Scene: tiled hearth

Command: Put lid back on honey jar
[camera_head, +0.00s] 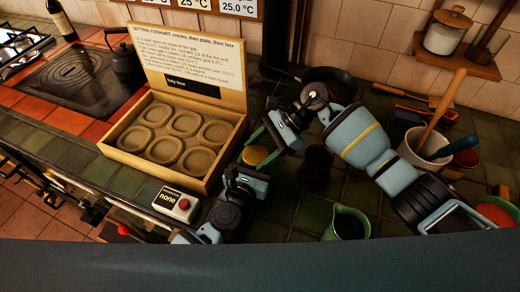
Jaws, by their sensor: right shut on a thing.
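A small round yellow-topped thing (255,155) shows between my two grippers, just right of the wooden box. I cannot tell whether it is the honey jar's lid or the jar itself; what is below it is hidden. My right gripper (262,146) reaches in from the right and is shut on it at its upper right side. My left gripper (246,178) is low in front of it, close below. Its fingers are too dark and overlapped to tell whether they are open or shut.
A green jug (346,224), a dark pot (315,166) and a utensil crock (424,152) stand right. A kettle (126,64) is at the hob.

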